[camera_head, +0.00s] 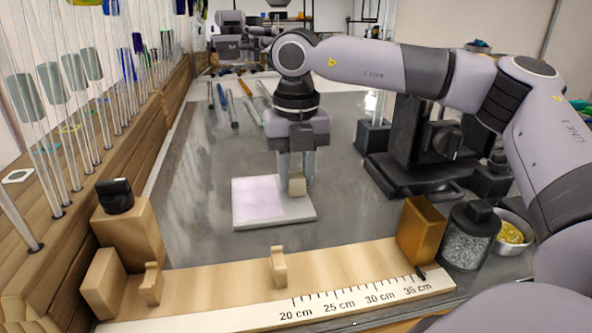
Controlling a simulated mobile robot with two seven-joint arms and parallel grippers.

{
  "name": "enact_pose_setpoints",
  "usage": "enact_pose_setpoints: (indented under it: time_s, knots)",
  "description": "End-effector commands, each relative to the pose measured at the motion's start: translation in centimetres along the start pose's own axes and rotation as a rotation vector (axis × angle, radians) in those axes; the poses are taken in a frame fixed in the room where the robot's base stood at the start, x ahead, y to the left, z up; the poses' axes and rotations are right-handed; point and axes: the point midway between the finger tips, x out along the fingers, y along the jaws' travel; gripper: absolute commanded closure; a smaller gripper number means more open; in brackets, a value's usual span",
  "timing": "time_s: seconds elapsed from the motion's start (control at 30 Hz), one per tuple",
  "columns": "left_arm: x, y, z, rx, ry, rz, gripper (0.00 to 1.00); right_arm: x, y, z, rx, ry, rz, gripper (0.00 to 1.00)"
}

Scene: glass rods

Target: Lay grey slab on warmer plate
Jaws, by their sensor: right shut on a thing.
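My right gripper (296,170) points down from above, over the right side of a pale square plate (245,212), which seems to be the warmer plate. Its fingers are shut on a small grey-beige slab (297,186), held upright at the fingertips. The slab is at the plate's right edge. I cannot tell whether it touches the plate's top. The plate has a pinkish-white top and lies flat on the grey worktop. My left gripper is not in view.
A wooden ruler board (225,279) with pegs runs along the front. A jar of clear bits (468,238) and a bowl of yellow bits (512,235) stand front right. A dark machine (425,150) is to the right. Glass rods (235,108) lie behind; a rod rack is left.

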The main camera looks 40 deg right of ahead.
Motion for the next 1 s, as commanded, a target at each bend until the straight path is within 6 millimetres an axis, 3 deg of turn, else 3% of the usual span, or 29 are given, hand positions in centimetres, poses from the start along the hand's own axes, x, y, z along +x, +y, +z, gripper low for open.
enact_pose_setpoints:
  time_s: [0.1, 0.13, 0.2, 0.63, 1.0]
  knots:
    - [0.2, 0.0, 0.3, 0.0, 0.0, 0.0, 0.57, 0.3, 0.0, 0.0, 0.0, -0.001, 0.002, 1.0]
    - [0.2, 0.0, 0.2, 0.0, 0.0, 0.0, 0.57, 0.3, 0.0, 0.0, 0.0, 0.0, 0.001, 0.62]
    - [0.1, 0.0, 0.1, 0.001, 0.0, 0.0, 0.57, 0.2, 0.0, 0.0, 0.0, 0.0, 0.0, 0.43]
    - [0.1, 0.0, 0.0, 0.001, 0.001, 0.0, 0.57, -0.8, 0.0, 0.1, 0.0, -0.003, 0.001, 0.43]
    - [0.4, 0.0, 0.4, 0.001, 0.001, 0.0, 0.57, -8.4, 0.1, 0.0, 0.0, -0.002, 0.003, 0.43]
